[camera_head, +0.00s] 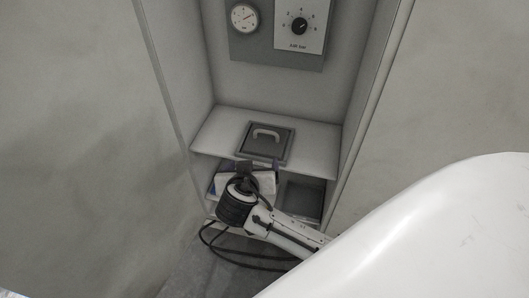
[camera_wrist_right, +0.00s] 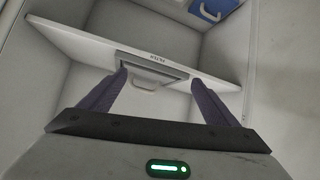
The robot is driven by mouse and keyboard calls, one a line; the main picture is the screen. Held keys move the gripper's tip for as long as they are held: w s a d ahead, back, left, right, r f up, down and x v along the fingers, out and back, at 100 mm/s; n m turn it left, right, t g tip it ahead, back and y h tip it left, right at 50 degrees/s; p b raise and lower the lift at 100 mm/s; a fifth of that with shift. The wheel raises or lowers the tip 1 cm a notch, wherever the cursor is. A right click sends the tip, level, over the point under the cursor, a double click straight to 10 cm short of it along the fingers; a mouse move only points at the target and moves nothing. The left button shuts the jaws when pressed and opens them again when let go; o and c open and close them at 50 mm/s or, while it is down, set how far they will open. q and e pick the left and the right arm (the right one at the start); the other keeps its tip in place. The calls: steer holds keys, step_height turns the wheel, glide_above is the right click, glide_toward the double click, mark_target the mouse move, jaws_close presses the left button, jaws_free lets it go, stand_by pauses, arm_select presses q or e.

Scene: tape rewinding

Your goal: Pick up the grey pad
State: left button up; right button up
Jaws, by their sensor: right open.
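The grey pad (camera_head: 283,147) is a dark square plate with a pale arched handle (camera_head: 266,132). It lies flat on the upper shelf. My right gripper (camera_head: 243,168) is at the shelf's front edge, just below and left of the pad in the head view. In the right wrist view the pad (camera_wrist_right: 172,71) and its handle (camera_wrist_right: 145,88) show between the two dark fingers (camera_wrist_right: 158,80). The fingers are spread, with nothing held. The distance from fingertips to handle is hard to tell. My left gripper is out of view.
The shelf (camera_head: 220,132) sits in a narrow recess with walls on both sides. A panel with a gauge (camera_head: 244,17) and a dial (camera_head: 299,27) hangs above. A dark bin (camera_head: 303,200) and a partly hidden blue-edged item are below. Dark cables loop near my arm.

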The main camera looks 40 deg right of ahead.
mark_target(265, 144)
steer(key=w+d+m+h, duration=0.1)
steer(key=d, duration=0.1)
steer(key=w+d+r+m+h+b, duration=0.1)
steer(key=w, duration=0.1)
steer(key=w+d+r+m, duration=0.1)
steer(key=d, duration=0.1)
steer(key=shift+w+d+r+h, duration=0.25)
steer(key=shift+d+h, duration=0.05)
steer(key=shift+h, duration=0.1)
steer(key=x, duration=0.2)
steer(key=b+x, duration=0.1)
steer(key=x, duration=0.2)
steer(key=shift+w+d+f, duration=0.1)
steer(key=shift+w+f, duration=0.05)
steer(key=shift+f, duration=0.3)
steer(key=c, duration=1.1)
